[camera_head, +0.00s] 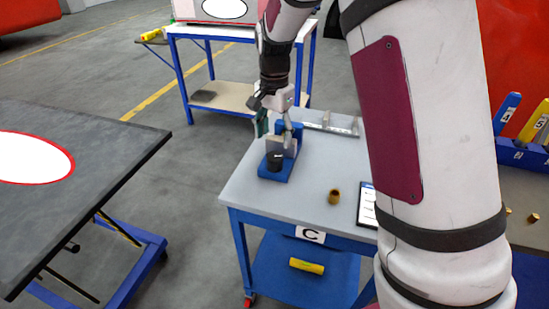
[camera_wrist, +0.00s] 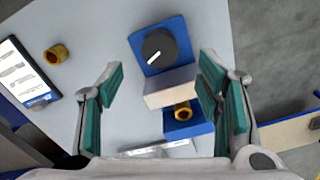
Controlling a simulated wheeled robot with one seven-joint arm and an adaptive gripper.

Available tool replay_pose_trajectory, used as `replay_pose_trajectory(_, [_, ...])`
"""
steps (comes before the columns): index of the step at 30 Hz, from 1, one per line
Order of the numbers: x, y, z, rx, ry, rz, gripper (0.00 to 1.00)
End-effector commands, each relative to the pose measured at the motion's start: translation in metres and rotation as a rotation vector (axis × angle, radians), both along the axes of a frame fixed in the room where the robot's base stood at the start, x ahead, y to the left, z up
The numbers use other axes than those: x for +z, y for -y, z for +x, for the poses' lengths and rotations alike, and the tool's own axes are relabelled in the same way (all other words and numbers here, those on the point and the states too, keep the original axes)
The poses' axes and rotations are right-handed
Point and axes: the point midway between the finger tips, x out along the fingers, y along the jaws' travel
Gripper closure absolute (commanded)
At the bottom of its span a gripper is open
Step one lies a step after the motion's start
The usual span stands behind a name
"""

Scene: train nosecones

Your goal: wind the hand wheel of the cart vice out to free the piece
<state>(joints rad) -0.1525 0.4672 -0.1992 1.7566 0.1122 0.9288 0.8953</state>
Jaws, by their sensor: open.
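The cart vice has a blue base (camera_wrist: 172,28) and stands on the grey top of cart C (camera_head: 262,200). Its black round hand wheel (camera_wrist: 158,46) carries a white mark and faces the cart's front; it also shows in the head view (camera_head: 274,161). Behind the wheel is a pale jaw block (camera_wrist: 171,90). A brass ring-like piece (camera_wrist: 183,111) sits between that block and the blue back part of the vice. My gripper (camera_wrist: 161,67) is open above the vice, its green-padded fingers apart on either side. In the head view my gripper (camera_head: 274,117) partly hides the vice.
A loose brass bush (camera_head: 334,196) and a tablet-like sheet (camera_head: 367,205) lie right of the vice. A pale metal bar (camera_head: 332,124) lies behind it. A dark table (camera_head: 130,140) stands left across a floor gap. The cart top's front left is clear.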

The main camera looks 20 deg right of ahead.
Motion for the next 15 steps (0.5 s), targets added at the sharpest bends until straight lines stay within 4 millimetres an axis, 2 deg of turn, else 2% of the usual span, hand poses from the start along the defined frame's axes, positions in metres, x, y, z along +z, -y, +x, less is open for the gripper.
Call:
replay_pose_trajectory(3, [-0.025, 0.000, -0.001, 0.000, -0.005, -0.001, 0.41])
replay_pose_trajectory(9, [-0.060, 0.000, -0.001, 0.001, -0.004, -0.001, 0.41])
replay_pose_trajectory(15, [-0.081, 0.000, 0.000, 0.002, -0.001, -0.001, 0.41])
